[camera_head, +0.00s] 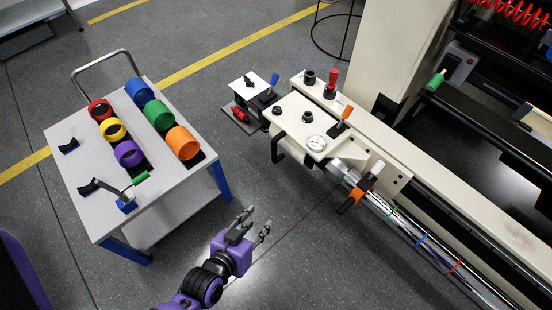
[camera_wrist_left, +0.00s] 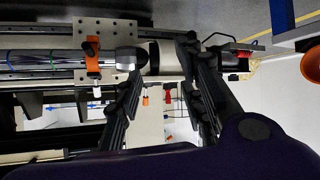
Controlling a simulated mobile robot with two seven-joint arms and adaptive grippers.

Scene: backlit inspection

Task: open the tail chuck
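The tail chuck (camera_head: 339,168) is a grey metal collar at the end of the cream machine housing, where a shiny tube (camera_head: 402,226) enters. It also shows in the left wrist view (camera_wrist_left: 126,60). An orange-and-black clamp handle (camera_head: 350,201) with a white end sits on the tube beside it; its orange part shows in the left wrist view (camera_wrist_left: 92,56). My left gripper (camera_head: 258,218) is purple with grey fingers. It is open and empty, over the floor to the left of the chuck, and its spread fingers show in the left wrist view (camera_wrist_left: 160,58). My right gripper is not in view.
A white cart (camera_head: 83,218) with coloured rings stands at the left. The cream housing (camera_head: 295,120) carries a gauge (camera_head: 317,142), black knobs, a red-topped knob and an orange lever (camera_head: 346,113). A small device (camera_head: 240,116) stands behind. Floor between cart and machine is clear.

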